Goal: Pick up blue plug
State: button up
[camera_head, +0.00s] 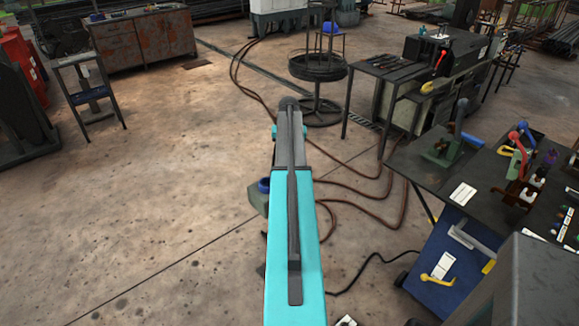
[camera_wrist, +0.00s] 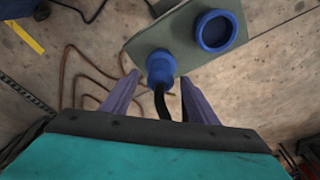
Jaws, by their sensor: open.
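The blue plug (camera_wrist: 160,67) is in the wrist view, at the lower edge of a grey-green box, with a black cable running down from it. My gripper (camera_wrist: 162,88) is open, with one purple finger on each side of the plug and cable. I cannot tell whether either finger touches the plug. The grey-green box (camera_wrist: 183,38) also carries a round blue socket ring (camera_wrist: 216,31) to the right of the plug. In the head view the box (camera_head: 257,199) is partly hidden behind my arm, with a bit of blue on top; the plug and gripper cannot be made out there.
A dark workbench (camera_head: 480,185) with clamps and tools stands at the right. A drum on a stand (camera_head: 317,67) is beyond my arm. Brown hoses (camera_head: 345,205) and a black cable (camera_head: 372,262) lie on the floor. The floor at the left is mostly clear.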

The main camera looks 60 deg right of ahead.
jog(key=shift+d+f, duration=0.15)
jog(key=shift+f, duration=0.65)
jog(key=c, duration=1.3)
